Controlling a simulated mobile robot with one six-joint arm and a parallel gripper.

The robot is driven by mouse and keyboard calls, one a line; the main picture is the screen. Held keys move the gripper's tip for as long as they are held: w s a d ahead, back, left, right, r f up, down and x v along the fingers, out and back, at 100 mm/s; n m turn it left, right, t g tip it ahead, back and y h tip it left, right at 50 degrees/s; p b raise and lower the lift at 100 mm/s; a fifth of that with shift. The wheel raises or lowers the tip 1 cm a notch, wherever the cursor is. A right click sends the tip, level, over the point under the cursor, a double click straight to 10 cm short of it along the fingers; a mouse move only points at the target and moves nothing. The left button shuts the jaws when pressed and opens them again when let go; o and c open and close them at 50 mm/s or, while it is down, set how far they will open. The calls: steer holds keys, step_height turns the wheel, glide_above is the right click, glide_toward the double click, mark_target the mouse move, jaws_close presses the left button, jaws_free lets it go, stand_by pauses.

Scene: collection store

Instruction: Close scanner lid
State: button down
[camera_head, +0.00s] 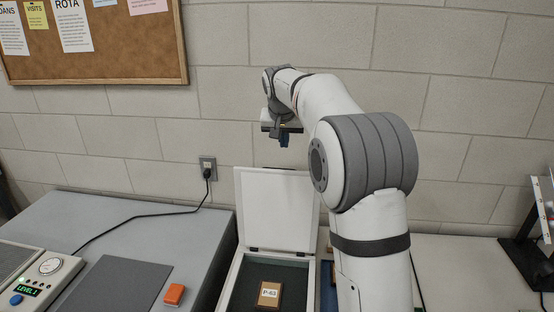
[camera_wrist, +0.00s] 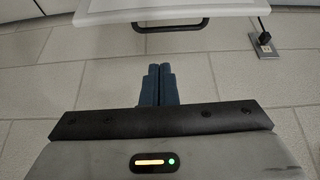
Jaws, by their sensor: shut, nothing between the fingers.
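The scanner lid (camera_head: 275,208) is a white panel standing raised, nearly upright, at the back of the scanner (camera_head: 235,283). A wooden block labelled P-43 (camera_head: 269,294) lies on the dark bed inside. In the wrist view the lid (camera_wrist: 180,8) shows at the top edge, with a dark bar handle (camera_wrist: 170,27) along it. My gripper (camera_head: 284,139) is above and behind the lid, near the wall. It also shows in the wrist view (camera_wrist: 159,68), shut and empty, apart from the handle.
A grey bench (camera_head: 130,219) at left carries a device with a green display (camera_head: 40,285), a dark mat (camera_head: 120,285) and an orange block (camera_head: 174,294). A black cable runs to a wall socket (camera_head: 208,168). A dark stand (camera_head: 525,250) is at right.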

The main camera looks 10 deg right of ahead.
steer(key=w+f+p, duration=0.3)
steer(key=w+f, duration=0.6)
steer(key=s, duration=0.4)
steer(key=shift+a+f+p, duration=0.2)
steer(key=shift+f+p, duration=0.1)
steer(key=shift+f, duration=0.05)
steer(key=shift+f+b, duration=0.1)
steer(key=shift+b, duration=0.2)
